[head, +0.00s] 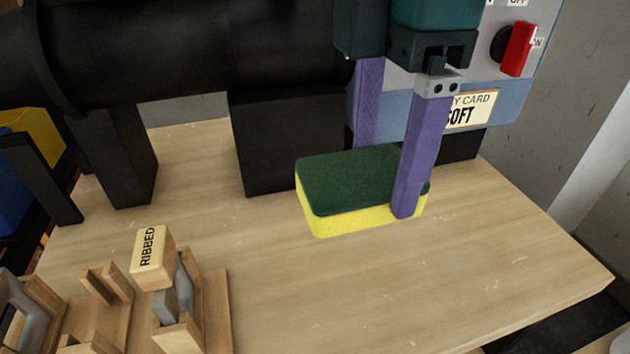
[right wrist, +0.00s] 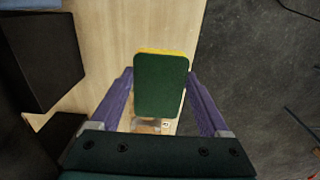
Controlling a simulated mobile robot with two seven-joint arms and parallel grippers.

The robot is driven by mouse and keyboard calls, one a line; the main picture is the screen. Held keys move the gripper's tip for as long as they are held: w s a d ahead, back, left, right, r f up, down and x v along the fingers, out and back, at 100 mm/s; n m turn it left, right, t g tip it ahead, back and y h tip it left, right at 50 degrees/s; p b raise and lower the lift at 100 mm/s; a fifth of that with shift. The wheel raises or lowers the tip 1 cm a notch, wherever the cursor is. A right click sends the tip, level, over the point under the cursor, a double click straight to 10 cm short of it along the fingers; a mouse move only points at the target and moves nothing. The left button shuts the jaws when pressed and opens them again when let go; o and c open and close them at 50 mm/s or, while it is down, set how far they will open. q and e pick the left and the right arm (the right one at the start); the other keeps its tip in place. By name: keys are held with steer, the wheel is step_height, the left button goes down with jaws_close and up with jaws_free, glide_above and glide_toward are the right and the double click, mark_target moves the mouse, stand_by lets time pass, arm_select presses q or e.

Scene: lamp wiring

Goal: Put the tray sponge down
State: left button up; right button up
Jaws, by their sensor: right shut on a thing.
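The sponge (head: 355,182) has a dark green top and a yellow body. My right gripper (head: 385,182) comes down from above with its two purple fingers on opposite sides of the sponge, shut on it. The near finger covers part of its right end. The sponge lies flat, green side up, over the wooden tabletop; I cannot tell whether its underside touches the wood. In the right wrist view the green face of the sponge (right wrist: 161,86) shows between the fingers (right wrist: 160,75), with a yellow edge at the top. My left gripper is not in view.
A large black machine (head: 180,50) stands behind the sponge. A grey panel with a red switch (head: 516,48) and a card reading "SOFT" (head: 468,110) is at the back right. A wooden rack with a "RIBBED" block (head: 153,256) is at front left. The tabletop (head: 330,300) in front is clear.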

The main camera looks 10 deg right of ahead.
step_height(320, 180, down, 17)
steer(key=b, duration=0.6)
steer(key=shift+s+r, duration=0.1)
steer(key=o, duration=1.2)
steer(key=shift+c, duration=0.2)
